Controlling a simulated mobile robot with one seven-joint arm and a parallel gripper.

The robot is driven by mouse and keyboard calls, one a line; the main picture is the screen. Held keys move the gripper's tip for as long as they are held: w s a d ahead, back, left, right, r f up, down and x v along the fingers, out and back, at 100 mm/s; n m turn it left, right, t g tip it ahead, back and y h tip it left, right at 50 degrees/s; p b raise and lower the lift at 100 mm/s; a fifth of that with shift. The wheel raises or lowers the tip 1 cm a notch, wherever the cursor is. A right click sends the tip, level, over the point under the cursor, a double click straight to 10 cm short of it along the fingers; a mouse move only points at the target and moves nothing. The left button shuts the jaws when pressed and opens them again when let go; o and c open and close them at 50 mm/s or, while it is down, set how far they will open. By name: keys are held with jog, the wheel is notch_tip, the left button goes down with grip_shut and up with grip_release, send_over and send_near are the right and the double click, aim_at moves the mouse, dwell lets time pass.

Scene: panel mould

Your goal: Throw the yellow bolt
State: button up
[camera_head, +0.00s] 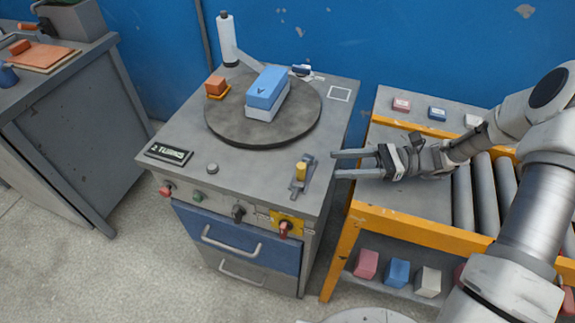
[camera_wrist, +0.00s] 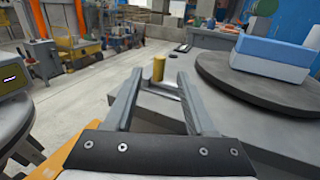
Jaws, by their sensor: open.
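The yellow bolt (camera_head: 300,171) is a short upright yellow knob on a grey metal slide fitting (camera_head: 297,188) near the right edge of the cabinet top (camera_head: 240,186). In the wrist view the yellow knob (camera_wrist: 158,68) stands ahead, between the lines of my two fingers and beyond their tips. My gripper (camera_head: 334,164) is open and empty, to the right of the bolt, with its fingers pointing left towards it. A gap shows between the fingertips and the knob. My gripper also fills the lower middle of the wrist view (camera_wrist: 158,84).
A white upright handle (camera_head: 228,40) stands behind. Knobs, including a red one on a yellow plate (camera_head: 290,222), line the front. An orange-framed roller conveyor (camera_head: 430,226) stands right.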

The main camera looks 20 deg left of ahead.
aim_at(302, 171)
jog(key=b+x, duration=0.1)
jog(key=x, duration=1.1)
jog(key=shift+s+a, duration=0.15)
jog(key=shift+a, duration=0.25)
grip_shut()
jog(key=shift+f, duration=0.1)
dwell(0.6)
